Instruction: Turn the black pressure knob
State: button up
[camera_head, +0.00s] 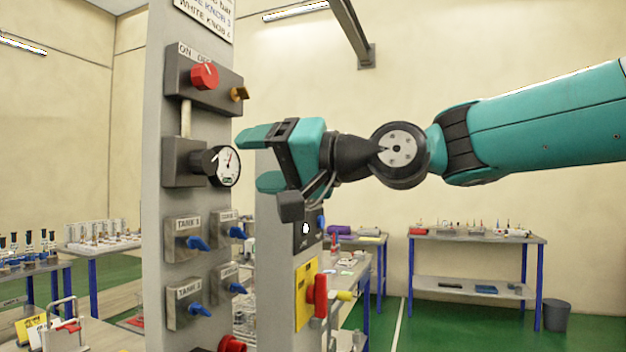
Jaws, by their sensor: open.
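The black pressure knob (207,162) sticks out from a dark grey block (178,162) on the grey column. A round white-faced gauge (229,166) sits just right of the knob and hides part of it. My gripper (252,158) is open and empty, reaching in from the right with its teal fingers one above the other. Its fingertips point left at the gauge and knob and appear apart from them. The exact depth gap cannot be told.
Several blue valve handles, including one on the Tank 1 plate (197,243), are below. A yellow panel with a red handle (318,295) stands below my gripper.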

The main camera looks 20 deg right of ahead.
jog(key=b+v, duration=0.2)
jog(key=v, duration=0.5)
jog(key=shift+s+d, duration=0.2)
jog(key=shift+d, duration=0.1)
jog(key=s+a+f+n+g+h, duration=0.1)
jog(key=s+f+g+h, duration=0.2)
jog(key=f, duration=0.7)
jog(key=s+a+f+n+g+h, duration=0.2)
jog(key=f, duration=0.7)
jog(key=s+d+f+n+g+h, duration=0.1)
jog(key=s+d+f+g+h, duration=0.1)
jog(key=s+f, duration=0.4)
jog(key=s+d+f+n+g+h, duration=0.2)
jog(key=s+f+g+h, duration=0.1)
jog(key=s+f, duration=0.4)
jog(key=shift+d+f+g, duration=0.35)
jog(key=shift+f+g, duration=0.15)
jog(key=shift+f, duration=0.1)
jog(key=shift+w, duration=0.1)
dwell(0.5)
